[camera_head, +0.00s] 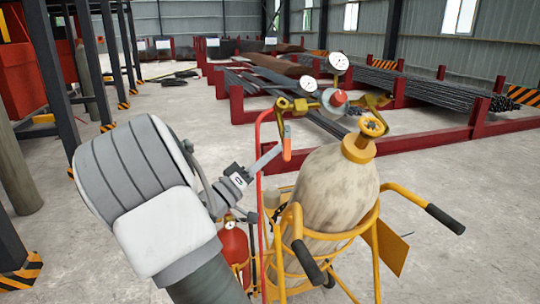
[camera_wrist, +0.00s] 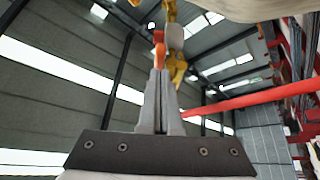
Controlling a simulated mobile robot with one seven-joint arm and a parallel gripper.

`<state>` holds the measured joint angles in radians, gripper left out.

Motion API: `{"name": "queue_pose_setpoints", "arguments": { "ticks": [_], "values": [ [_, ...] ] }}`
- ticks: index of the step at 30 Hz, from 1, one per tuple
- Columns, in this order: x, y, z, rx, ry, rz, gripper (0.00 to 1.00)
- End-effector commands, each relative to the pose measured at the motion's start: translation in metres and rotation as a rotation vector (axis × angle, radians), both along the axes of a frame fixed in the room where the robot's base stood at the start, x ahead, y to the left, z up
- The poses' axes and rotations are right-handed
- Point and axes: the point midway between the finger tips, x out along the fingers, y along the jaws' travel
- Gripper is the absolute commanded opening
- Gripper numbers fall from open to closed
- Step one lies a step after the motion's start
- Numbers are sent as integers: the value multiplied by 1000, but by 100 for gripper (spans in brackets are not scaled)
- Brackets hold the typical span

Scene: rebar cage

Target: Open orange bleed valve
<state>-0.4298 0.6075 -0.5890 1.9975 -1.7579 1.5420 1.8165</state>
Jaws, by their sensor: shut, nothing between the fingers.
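The orange bleed valve lever (camera_head: 287,143) hangs down from brass fittings at the left of the regulator, beside the beige gas cylinder (camera_head: 325,195). In the wrist view the orange lever (camera_wrist: 159,45) is straight beyond my fingertips. My gripper (camera_head: 277,150) reaches up from lower left, its fingertips at the lever's lower part. In the wrist view my gripper (camera_wrist: 159,72) has its two fingers pressed together with nothing between them. The tips overlap the lever's lower end; I cannot tell whether they touch it.
A red hose (camera_head: 260,150) drops from the fittings close to my fingers and crosses the wrist view's right side (camera_wrist: 260,98). Pressure gauges (camera_head: 339,62) sit above. A yellow trolley frame (camera_head: 345,234) surrounds the cylinder. A red extinguisher (camera_head: 234,248) stands below. Rebar racks (camera_head: 440,140) lie behind.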

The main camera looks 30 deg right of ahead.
Motion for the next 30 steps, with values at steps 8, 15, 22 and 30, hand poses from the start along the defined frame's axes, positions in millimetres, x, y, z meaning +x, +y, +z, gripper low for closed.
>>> {"name": "queue_pose_setpoints", "arguments": {
  "ticks": [8,15,22,30],
  "values": [
    [-9,-10,-12,2,-1,-1,0],
    [-12,-15,-10,1,1,-2,0],
    [-13,-15,-10,1,0,-4,0],
    [-2,-4,-11,0,-1,-1,0]
  ]
}}
